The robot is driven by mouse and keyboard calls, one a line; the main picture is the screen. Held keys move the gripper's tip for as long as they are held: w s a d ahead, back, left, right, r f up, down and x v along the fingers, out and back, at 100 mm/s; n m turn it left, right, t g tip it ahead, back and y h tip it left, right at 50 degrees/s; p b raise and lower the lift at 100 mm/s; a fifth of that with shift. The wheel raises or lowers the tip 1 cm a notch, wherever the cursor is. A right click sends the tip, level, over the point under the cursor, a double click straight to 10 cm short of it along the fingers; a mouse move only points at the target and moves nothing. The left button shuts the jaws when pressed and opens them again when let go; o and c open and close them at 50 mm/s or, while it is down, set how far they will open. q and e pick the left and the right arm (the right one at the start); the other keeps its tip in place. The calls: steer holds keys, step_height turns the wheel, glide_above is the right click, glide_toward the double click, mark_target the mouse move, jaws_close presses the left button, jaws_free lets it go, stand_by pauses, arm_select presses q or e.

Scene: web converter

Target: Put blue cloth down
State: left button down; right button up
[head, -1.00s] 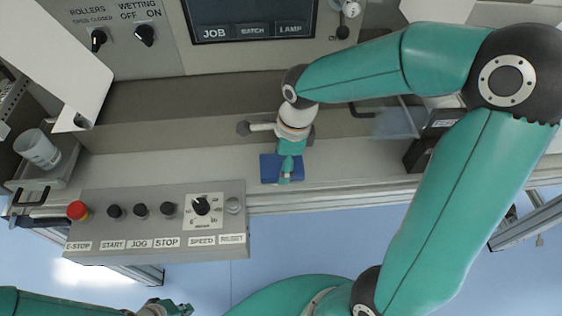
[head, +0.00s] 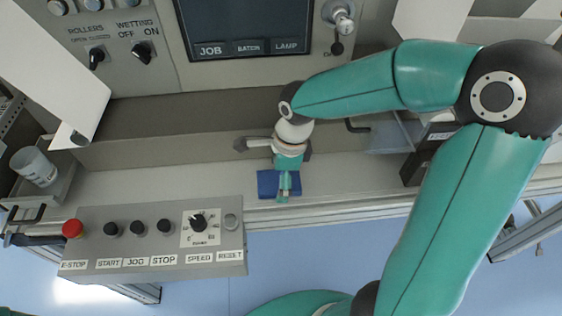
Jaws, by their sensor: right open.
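The blue cloth (head: 267,184) lies flat on the light ledge, near its front edge, right of the control box. My right gripper (head: 284,194) is directly over the cloth, seen from above, and hides its middle. The right gripper is open; whether its fingertips touch the cloth cannot be told from this view. My left gripper is outside the picture.
The grey control box (head: 153,257) with the red E-stop button (head: 73,228) stands left of the cloth. A white cup (head: 35,167) sits in a holder at the far left. A dark bracket (head: 420,160) stands on the right. The ledge between cloth and bracket is clear.

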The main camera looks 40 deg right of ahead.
step_height(320, 180, up, 12)
steer(key=d, duration=0.1)
steer(key=shift+s+d, duration=0.25)
steer(key=shift+s, duration=0.2)
steer(key=shift+f, duration=0.15)
